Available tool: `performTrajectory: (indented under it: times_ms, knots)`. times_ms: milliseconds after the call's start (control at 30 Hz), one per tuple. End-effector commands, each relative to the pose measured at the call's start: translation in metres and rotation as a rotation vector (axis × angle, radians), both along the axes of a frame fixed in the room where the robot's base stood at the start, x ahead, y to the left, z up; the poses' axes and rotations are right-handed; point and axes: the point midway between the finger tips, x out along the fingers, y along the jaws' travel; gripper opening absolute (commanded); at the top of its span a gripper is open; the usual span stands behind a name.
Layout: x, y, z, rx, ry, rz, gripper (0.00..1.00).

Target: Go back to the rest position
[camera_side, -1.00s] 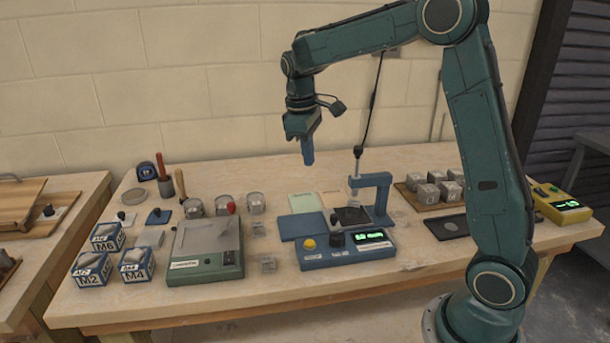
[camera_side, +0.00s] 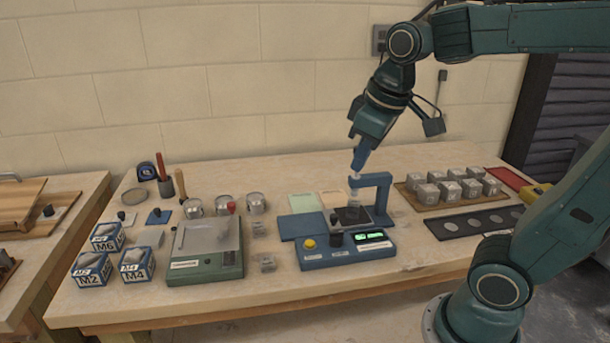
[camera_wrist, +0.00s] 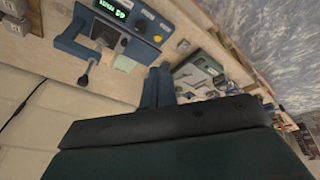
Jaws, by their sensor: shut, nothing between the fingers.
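My gripper (camera_side: 360,158) is shut and empty, in the air above the blue tester at the right of the bench's middle. Its blue fingers point down and slightly left in the side view. In the wrist view the fingers (camera_wrist: 158,86) lie together, with nothing between them. The blue tester (camera_side: 340,248) has a yellow button, a dark knob and a lit green display. Its arch (camera_side: 384,200) stands just below and right of my fingertips. The tester also shows at the top of the wrist view (camera_wrist: 112,30).
Grey cubes (camera_side: 428,193) sit on a board at the right, behind a black tray (camera_side: 446,232) with round grey discs. A green-grey device (camera_side: 205,250), tins (camera_side: 257,203) and labelled boxes (camera_side: 92,268) stand to the left. The air above the bench's left half is clear.

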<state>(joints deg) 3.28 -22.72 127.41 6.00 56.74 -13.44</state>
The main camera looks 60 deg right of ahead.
Motion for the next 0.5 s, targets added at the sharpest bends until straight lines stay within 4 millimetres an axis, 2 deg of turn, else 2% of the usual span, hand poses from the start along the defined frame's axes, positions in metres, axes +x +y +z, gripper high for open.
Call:
performTrajectory:
  times_ms: [100, 300, 500]
  knots:
    - [-0.022, 0.009, -0.003, 0.021, -0.049, -0.012, 0.00]
    - [-0.053, 0.022, -0.012, 0.063, -0.121, -0.035, 0.00]
    - [-0.073, 0.030, -0.021, 0.096, -0.165, -0.050, 0.00]
